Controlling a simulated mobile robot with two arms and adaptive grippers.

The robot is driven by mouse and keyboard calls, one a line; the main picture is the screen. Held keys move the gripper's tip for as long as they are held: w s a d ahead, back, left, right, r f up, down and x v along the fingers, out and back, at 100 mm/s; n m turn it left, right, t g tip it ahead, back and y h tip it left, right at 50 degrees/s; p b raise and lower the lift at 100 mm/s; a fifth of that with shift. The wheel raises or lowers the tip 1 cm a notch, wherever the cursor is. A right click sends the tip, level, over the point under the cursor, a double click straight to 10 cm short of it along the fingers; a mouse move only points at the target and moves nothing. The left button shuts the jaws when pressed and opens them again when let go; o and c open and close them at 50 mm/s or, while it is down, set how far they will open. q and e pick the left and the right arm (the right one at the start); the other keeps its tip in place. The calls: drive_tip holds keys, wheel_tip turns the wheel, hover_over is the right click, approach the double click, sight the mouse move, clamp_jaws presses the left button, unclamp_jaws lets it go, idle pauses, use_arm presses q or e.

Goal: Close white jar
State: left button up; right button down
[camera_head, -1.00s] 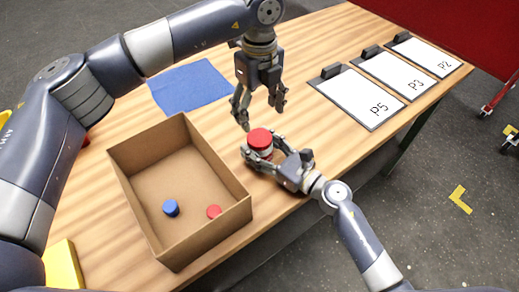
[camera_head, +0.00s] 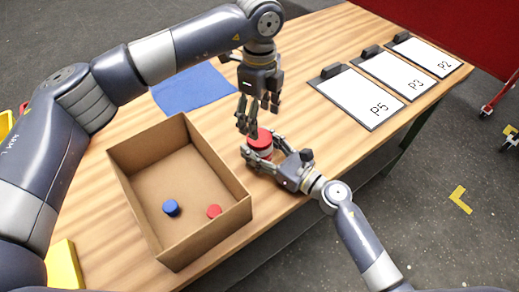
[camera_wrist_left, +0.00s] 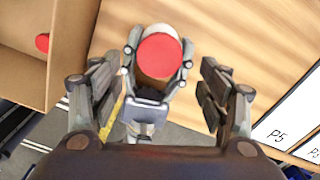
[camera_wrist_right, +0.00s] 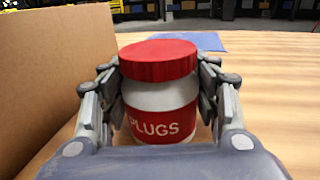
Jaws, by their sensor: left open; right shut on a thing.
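A white jar (camera_wrist_right: 160,97) with a red "PLUGS" label stands upright on the table beside the cardboard box. A red lid (camera_wrist_right: 158,60) sits on its top; it also shows in the head view (camera_head: 260,137) and the left wrist view (camera_wrist_left: 159,55). Whether the lid is tight cannot be seen. My right gripper (camera_head: 262,156) is shut around the jar's body, with a finger on each side in the right wrist view (camera_wrist_right: 160,105). My left gripper (camera_head: 256,117) is open and empty, pointing down just above the lid, with its fingers apart on either side.
The open cardboard box (camera_head: 128,202) left of the jar holds a blue lid (camera_head: 171,208) and a red lid (camera_head: 214,211). A blue cloth (camera_head: 190,90) lies behind. Clipboards marked P5 (camera_head: 358,97), P3 (camera_head: 393,74) and P2 (camera_head: 426,55) lie right.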

use_arm(q)
wheel_tip(320, 180, down, 6)
idle(0.4)
drive_tip(key=c, duration=1.1)
drive_tip(key=o, duration=1.2)
drive_tip(key=shift+c, duration=0.2)
drive_tip(key=shift+r, duration=2.3)
drive_tip(key=shift+c, duration=0.3)
